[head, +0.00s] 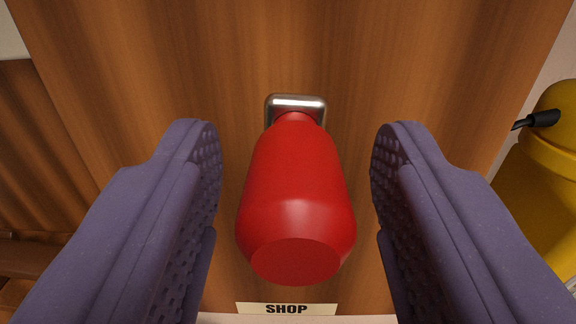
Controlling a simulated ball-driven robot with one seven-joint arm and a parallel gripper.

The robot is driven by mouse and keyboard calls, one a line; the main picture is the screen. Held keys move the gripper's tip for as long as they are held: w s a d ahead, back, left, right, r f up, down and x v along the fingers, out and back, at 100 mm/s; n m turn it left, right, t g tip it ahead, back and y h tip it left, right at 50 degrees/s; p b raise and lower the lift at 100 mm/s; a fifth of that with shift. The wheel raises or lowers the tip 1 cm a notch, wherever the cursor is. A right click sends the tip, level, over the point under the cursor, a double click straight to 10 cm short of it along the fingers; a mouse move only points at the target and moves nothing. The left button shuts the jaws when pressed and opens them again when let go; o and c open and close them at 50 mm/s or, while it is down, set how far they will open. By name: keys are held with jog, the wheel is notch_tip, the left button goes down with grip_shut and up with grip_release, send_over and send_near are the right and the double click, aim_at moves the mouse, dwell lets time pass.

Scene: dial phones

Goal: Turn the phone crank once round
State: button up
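The crank's red handle (295,190) points toward the camera in the middle of the head view. It joins a shiny metal crank arm (296,102) in front of a brown wooden panel (120,60), which looks like the side of the phone box. My gripper (294,155) is open, with one purple ridged finger on each side of the handle. A gap shows between each finger and the handle, so neither appears to touch it. The rest of the crank arm is hidden behind the handle.
A label reading SHOP (286,309) is below the handle. A yellow rounded object (548,175) with a black cable (535,121) stands at the right edge. Darker wood (35,150) is at the left.

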jog(key=shift+s+a+b, duration=0.1)
jog(key=shift+s+b, duration=0.4)
jog(key=shift+s, duration=3.05)
